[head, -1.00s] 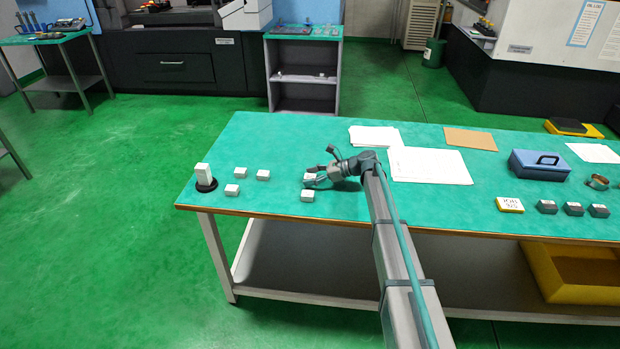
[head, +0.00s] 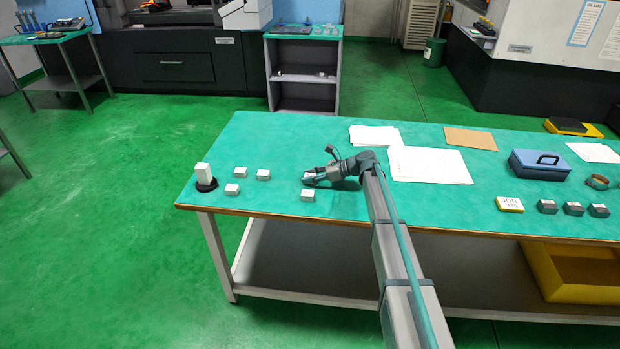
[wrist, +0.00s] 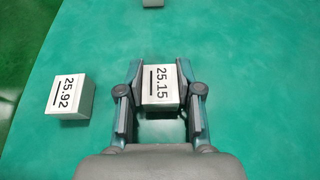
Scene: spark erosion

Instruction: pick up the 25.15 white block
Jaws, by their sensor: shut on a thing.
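The white block marked 25.15 (wrist: 160,84) lies between the two fingers of my gripper (wrist: 160,92) in the wrist view. The fingers are shut on its two sides, and its label faces up. In the head view my gripper (head: 315,177) is low over the green table, and the held block (head: 308,176) shows only in part at the fingers. I cannot tell whether it still touches the table.
A white block marked 25.92 (wrist: 71,96) lies left of my gripper. In the head view, one white block (head: 307,195) is just in front, and others (head: 240,172) lie to the left near a white block on a black round base (head: 205,178). Papers (head: 430,165) lie right of my arm.

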